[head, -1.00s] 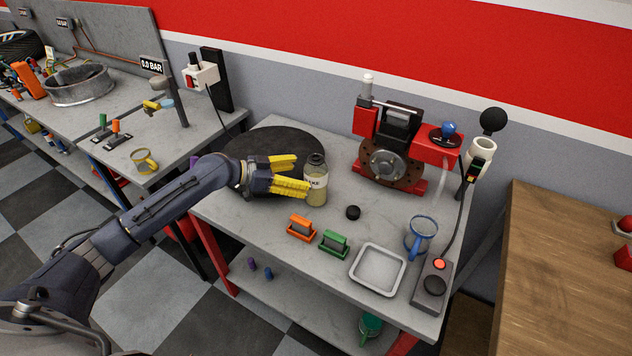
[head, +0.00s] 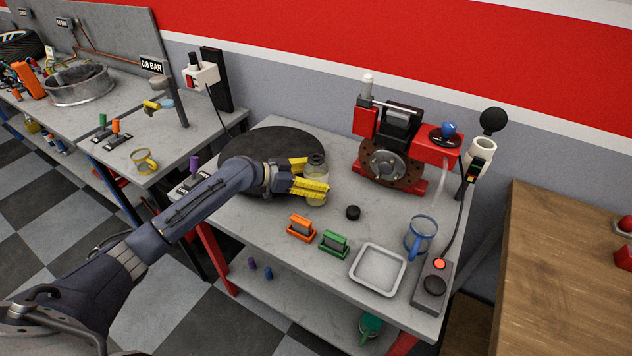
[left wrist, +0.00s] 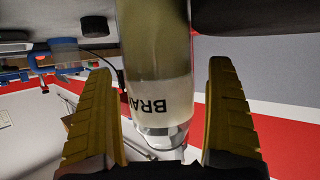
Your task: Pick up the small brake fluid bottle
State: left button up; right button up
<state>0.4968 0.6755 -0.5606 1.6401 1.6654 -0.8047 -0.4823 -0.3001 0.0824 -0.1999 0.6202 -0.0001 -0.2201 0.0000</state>
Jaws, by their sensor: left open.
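The small brake fluid bottle (head: 317,164) stands upright on the grey bench, a clear bottle with yellowish fluid and a pale label. My left gripper (head: 314,176) is open with its yellow fingers around the bottle, and the near finger hides much of the bottle's middle. In the left wrist view the bottle (left wrist: 158,60) stands between the two spread fingers, with a visible gap on each side. Its label reads "BRA", upside down. My right gripper is not in view.
A black round cap (head: 353,212) lies right of the bottle. A red machine (head: 392,150) stands behind; a dark round mat (head: 262,150) lies left.

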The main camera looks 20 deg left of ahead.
pick_arm(q)
jog(key=c, duration=1.5)
jog(key=shift+r, duration=0.1)
jog(key=shift+c, duration=0.9)
jog(key=shift+r, duration=0.1)
